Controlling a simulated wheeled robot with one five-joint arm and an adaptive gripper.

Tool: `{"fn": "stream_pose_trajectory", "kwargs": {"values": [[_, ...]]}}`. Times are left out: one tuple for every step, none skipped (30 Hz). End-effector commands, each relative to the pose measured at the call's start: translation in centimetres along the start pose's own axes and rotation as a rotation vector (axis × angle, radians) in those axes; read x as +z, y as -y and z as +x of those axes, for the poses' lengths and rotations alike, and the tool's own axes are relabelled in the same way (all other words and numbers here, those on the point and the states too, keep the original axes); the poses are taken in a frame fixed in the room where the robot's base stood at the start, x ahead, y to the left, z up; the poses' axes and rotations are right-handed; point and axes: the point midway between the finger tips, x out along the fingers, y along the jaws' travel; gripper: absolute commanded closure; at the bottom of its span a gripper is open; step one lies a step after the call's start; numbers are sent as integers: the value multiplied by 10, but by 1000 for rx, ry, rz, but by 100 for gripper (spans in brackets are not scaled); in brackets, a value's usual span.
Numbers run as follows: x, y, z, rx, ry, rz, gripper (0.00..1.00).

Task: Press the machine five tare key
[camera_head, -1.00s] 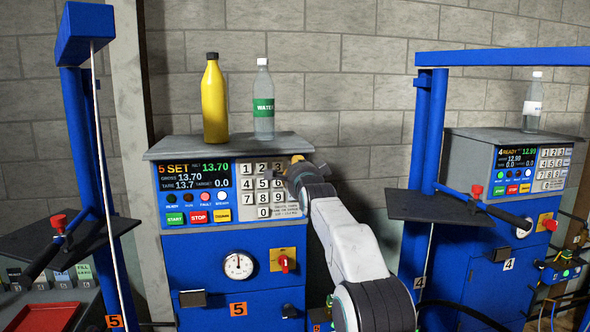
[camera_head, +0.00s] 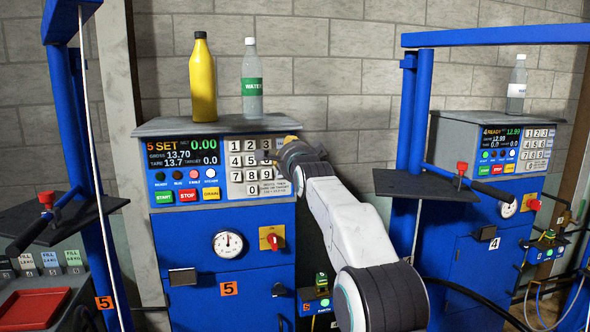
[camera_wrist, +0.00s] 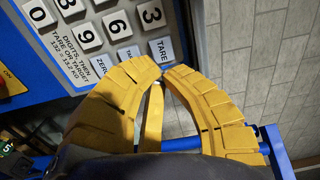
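Machine five (camera_head: 225,262) is a blue cabinet with a sloped panel. Its display (camera_head: 183,152) reads "5 SET", a green 0.00, gross 13.70, tare 13.7 and target 0.0. The white number keypad (camera_head: 250,161) is right of the display. My gripper (camera_head: 275,154) is at the keypad's right edge and hides some keys in the head view. In the wrist view, my gripper's yellow fingers (camera_wrist: 163,67) have their tips together, empty. Contact cannot be told.
A yellow bottle (camera_head: 203,80) and a water bottle (camera_head: 252,82) stand on machine five. A red-yellow switch (camera_head: 272,238) and dial (camera_head: 228,244) are below the panel. Machine four (camera_head: 478,235) stands at the right, behind a dark shelf (camera_head: 425,184). Bare wall is right of the keypad.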

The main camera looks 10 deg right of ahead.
Motion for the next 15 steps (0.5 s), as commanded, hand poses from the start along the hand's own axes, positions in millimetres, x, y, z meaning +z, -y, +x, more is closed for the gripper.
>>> {"fn": "stream_pose_trajectory", "kwargs": {"values": [[0, -5, -7, 0, 0, 0, 100], [0, -4, -12, -1, 0, 0, 100], [0, -4, -17, -1, 0, 0, 100], [0, -4, -22, -1, 0, 0, 100], [0, -4, -26, -1, 0, 0, 100], [0, -4, -32, -1, 0, 0, 100], [0, -3, -36, -2, 0, 0, 100], [0, -3, -40, -1, 0, 0, 100], [0, -3, -45, -2, 0, 0, 100], [0, -3, -48, -1, 0, 0, 100], [0, -3, -51, 0, 0, 0, 100], [0, -3, -56, -1, 0, 0, 100], [0, -2, -58, 0, 0, 0, 100], [0, -2, -61, 0, 0, 0, 100], [0, -1, -64, -1, 0, 0, 100]]}}
